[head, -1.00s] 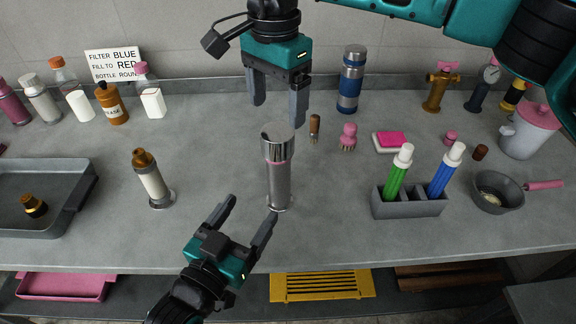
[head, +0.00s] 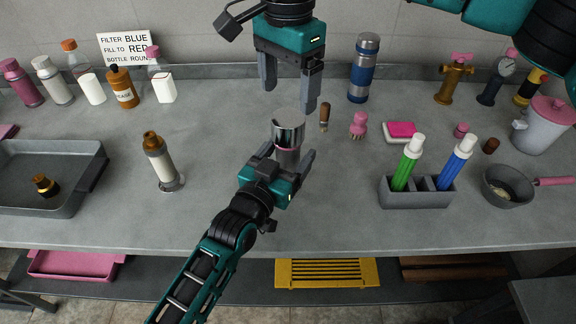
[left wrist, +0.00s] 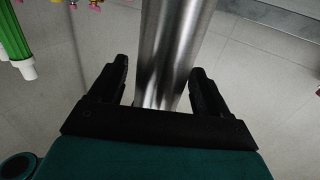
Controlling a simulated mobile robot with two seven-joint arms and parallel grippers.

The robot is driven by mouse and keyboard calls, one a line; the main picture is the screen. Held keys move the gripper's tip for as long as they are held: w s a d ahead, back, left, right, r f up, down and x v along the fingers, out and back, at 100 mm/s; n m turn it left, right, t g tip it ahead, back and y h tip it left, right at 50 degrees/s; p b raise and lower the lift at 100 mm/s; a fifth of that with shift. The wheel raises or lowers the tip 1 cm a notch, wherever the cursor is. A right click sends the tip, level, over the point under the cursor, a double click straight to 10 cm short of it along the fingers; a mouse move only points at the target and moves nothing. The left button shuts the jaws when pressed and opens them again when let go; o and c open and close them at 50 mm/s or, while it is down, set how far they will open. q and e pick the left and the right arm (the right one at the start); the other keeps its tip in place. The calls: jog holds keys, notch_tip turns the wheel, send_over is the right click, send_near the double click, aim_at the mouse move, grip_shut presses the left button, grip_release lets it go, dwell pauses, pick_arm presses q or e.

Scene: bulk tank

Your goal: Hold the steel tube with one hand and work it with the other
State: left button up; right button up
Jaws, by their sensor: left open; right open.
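The steel tube (head: 289,150) stands upright on the bench, shiny metal with a wider top and a thin pink ring below it. My left gripper (head: 292,158) is around its upper body, with one finger on each side, open. In the left wrist view the tube (left wrist: 175,50) runs between the two open fingers (left wrist: 166,92), with a visible gap at least on the left. The tube's lower part is hidden behind my left gripper in the head view. My right gripper (head: 290,98) points down above and behind the tube's top, open and empty.
A grey holder (head: 417,198) with green and blue bottles stands to the right. A capped steel cylinder (head: 163,165) stands to the left, by a grey tray (head: 85,150).

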pick_arm(q)
grip_shut()
dwell(0.8)
